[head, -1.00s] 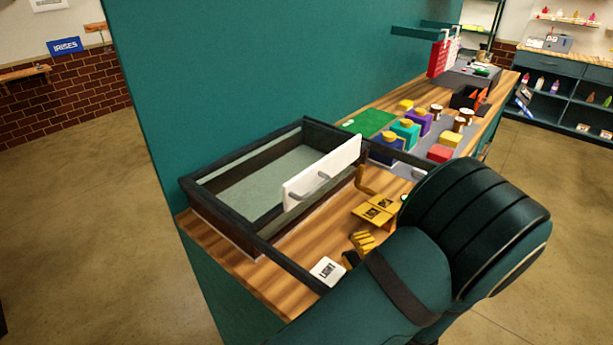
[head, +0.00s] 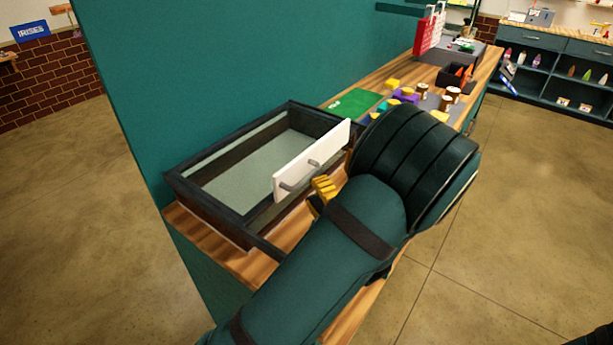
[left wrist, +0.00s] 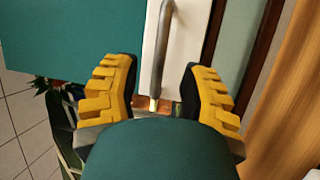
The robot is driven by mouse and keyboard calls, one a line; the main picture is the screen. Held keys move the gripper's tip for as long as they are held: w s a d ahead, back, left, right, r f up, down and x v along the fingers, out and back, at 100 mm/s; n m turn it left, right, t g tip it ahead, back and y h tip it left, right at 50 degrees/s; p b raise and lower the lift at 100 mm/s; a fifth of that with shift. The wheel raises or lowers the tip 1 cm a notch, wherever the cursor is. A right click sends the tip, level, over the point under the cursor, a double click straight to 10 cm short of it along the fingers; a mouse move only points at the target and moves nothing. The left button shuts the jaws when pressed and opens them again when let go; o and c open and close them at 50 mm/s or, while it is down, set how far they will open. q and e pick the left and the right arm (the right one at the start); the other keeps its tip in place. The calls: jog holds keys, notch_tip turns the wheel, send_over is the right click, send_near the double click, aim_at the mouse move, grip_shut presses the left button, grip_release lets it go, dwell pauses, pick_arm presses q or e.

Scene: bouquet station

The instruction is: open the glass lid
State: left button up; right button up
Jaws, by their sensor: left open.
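The dark-framed case with the glass lid (head: 245,172) sits on the wooden counter against the teal wall. The lid looks lowered over the case. A white panel (head: 335,146) with a grey bar handle (head: 314,163) stands at its front side. My left gripper (head: 323,190) is just in front of the panel, partly hidden by my own arm; one yellow finger shows. In the left wrist view the gripper (left wrist: 160,92) is open, and the grey handle (left wrist: 163,45) lies between its yellow fingers, in front of the white panel (left wrist: 152,40). I see no contact. My right gripper is not visible.
A green mat (head: 354,103), several coloured blocks and jars, and a dark box (head: 455,78) stand farther along the counter. A red-and-white rack (head: 429,32) is behind them. My left arm hides part of the counter.

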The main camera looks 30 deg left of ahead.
aim_at(308, 180)
pick_arm(q)
jog(key=shift+x, duration=2.35)
grip_shut()
